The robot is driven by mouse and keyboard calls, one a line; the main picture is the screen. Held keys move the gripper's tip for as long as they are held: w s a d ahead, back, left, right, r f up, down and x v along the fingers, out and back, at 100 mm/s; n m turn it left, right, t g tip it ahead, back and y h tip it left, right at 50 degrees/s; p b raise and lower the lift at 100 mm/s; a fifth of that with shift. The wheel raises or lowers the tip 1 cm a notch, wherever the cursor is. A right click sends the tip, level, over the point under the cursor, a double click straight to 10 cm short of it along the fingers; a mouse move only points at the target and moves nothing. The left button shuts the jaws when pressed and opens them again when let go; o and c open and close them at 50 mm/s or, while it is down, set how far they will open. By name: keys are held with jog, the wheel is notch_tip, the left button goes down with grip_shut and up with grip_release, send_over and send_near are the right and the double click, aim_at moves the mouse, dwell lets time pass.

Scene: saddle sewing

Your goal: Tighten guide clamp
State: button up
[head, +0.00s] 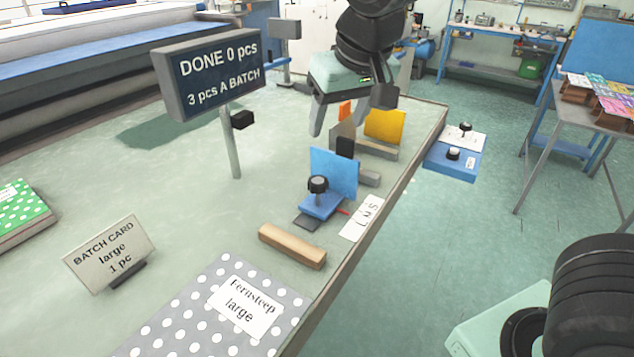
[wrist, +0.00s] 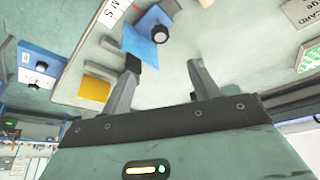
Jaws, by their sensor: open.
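The guide clamp looks to be the blue base (head: 321,205) with a black round knob (head: 318,184) on top and an upright blue plate (head: 335,170) behind it. In the wrist view the blue plate (wrist: 138,46) and the knob (wrist: 160,34) show beyond the fingertips. My gripper (head: 331,132) is open and empty, behind and above the clamp in the head view, apart from the knob. In the wrist view its two fingers (wrist: 164,70) stand wide apart. A dark block by one fingertip partly merges with it.
A yellow plate (head: 385,126) on a grey bar stands behind. A wooden bar (head: 292,246), a white label (head: 362,218) and a dotted pack (head: 170,325) lie in front. A display sign (head: 212,76) on a post stands left. A blue button box (head: 453,158) sits beyond the table's right edge.

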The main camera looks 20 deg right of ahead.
aim_at(318, 180)
jog(key=p+x, duration=0.1)
jog(key=x, duration=1.5)
jog(key=shift+a+f, duration=0.1)
jog(key=shift+f, duration=0.3)
jog(key=c, duration=1)
